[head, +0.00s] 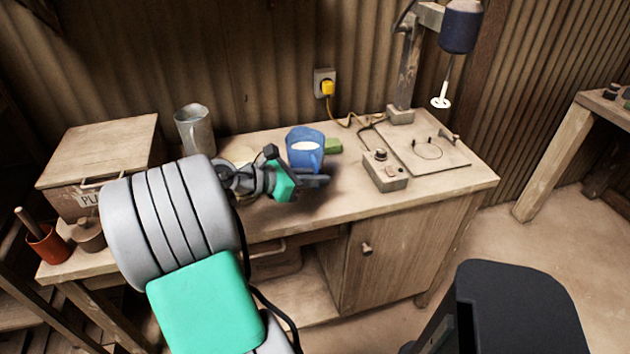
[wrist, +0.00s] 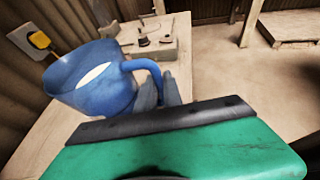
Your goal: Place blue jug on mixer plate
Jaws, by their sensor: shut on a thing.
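The blue jug (head: 305,146) holds a white liquid and looks upright over the workbench in the head view. My gripper (head: 318,180) is shut on it, at the handle side. In the wrist view the jug (wrist: 97,85) is large at left, with its handle to the right beside my fingers (wrist: 157,92). I cannot tell whether its base touches the bench. The mixer plate (head: 424,150) is the flat board at the bench's right end, with a ring marking on it. The mixer head (head: 461,25) hangs above it with a white stirrer (head: 441,101).
A control box (head: 385,170) sits left of the plate, between it and the jug. A grey metal jug (head: 195,130) and a wooden box (head: 98,155) stand at left. A green block (head: 333,146) is by the jug. A yellow plug (head: 327,88) and cable run behind.

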